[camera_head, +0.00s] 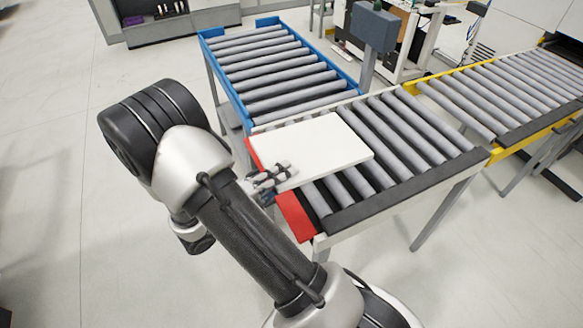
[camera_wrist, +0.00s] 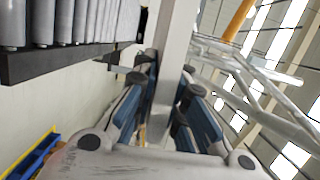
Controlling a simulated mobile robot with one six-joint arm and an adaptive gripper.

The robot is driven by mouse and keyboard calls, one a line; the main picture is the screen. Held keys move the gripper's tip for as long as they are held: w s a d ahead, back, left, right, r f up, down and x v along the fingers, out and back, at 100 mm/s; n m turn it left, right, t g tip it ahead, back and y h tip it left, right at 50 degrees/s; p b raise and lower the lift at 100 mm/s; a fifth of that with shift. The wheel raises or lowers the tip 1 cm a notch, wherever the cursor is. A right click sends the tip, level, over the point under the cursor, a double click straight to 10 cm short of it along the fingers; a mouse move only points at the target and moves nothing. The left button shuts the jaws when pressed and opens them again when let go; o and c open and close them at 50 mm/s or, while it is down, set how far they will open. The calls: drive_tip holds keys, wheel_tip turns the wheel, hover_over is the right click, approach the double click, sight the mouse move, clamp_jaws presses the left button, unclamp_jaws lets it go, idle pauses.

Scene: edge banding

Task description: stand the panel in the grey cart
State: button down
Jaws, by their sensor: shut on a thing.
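The panel (camera_head: 322,148) is a flat white board lying level over the grey rollers at the near end of the conveyor. I cannot tell whether it rests on the rollers or hangs just above them. My gripper (camera_head: 274,178) is at its near left edge, shut on it. In the wrist view the panel (camera_wrist: 176,50) shows edge-on as a pale upright strip between the blue-grey fingers of my gripper (camera_wrist: 162,95). No grey cart can be made out for certain; a pale tubular frame (camera_wrist: 245,75) stands right of the panel in the wrist view.
The roller conveyor (camera_head: 405,185) has a red end piece (camera_head: 295,215) near my arm. A blue-framed roller section (camera_head: 355,92) adjoins behind, a yellow-framed one (camera_head: 485,152) at the right. A grey box on a post (camera_head: 373,28) stands behind.

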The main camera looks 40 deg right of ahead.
drive_tip(key=a+r+p, duration=0.5)
drive_tip(key=a, duration=0.1)
idle(0.3)
drive_tip(key=shift+s+r, duration=0.1)
